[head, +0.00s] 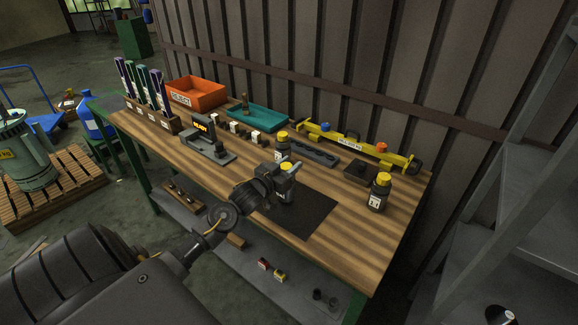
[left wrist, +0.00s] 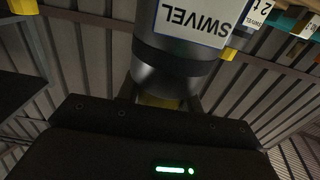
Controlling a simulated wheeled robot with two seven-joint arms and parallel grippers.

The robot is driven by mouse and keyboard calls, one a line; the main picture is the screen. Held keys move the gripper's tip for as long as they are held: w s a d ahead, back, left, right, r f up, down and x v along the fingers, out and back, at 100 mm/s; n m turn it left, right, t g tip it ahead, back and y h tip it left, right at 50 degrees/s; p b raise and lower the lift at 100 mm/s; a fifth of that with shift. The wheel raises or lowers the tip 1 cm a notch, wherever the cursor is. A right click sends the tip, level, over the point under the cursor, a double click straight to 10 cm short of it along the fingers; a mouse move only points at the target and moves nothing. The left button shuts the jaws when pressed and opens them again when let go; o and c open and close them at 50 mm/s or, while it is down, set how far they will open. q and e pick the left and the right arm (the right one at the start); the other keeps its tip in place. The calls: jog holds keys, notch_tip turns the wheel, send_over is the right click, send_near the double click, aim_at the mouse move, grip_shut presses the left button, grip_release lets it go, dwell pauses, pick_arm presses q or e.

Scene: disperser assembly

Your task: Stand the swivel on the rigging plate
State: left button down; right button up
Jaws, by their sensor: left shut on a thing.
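The swivel (head: 286,194), a dark cylinder with a white label and a yellow top, is in my left gripper (head: 285,176) over the dark flat plate on the bench. In the left wrist view the swivel (left wrist: 185,68) fills the top middle, its "SWIVEL" label upside down in the picture. My left gripper (left wrist: 165,103) is shut on its narrow end. The swivel looks roughly upright in the head view; I cannot tell whether its base touches the surface. The dark flat plate (head: 312,216) lies at the bench's front; no label shows on it. My right gripper is not in view.
Similar yellow-capped bottles stand behind (head: 282,146) and at right (head: 379,193). A yellow beam (head: 350,146), a dark slotted rail (head: 318,156), a teal tray (head: 262,117) and an orange bin (head: 197,92) line the back. A grey fixture (head: 208,146) stands left.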

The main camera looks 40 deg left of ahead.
pick_arm(q)
jog(key=shift+f, duration=0.3)
jog(key=c, duration=0.9)
grip_release()
jog(key=shift+f, duration=0.15)
jog(key=shift+s+d+b, duration=0.1)
jog(key=shift+s+b, duration=0.9)
jog(key=shift+s, duration=5.05)
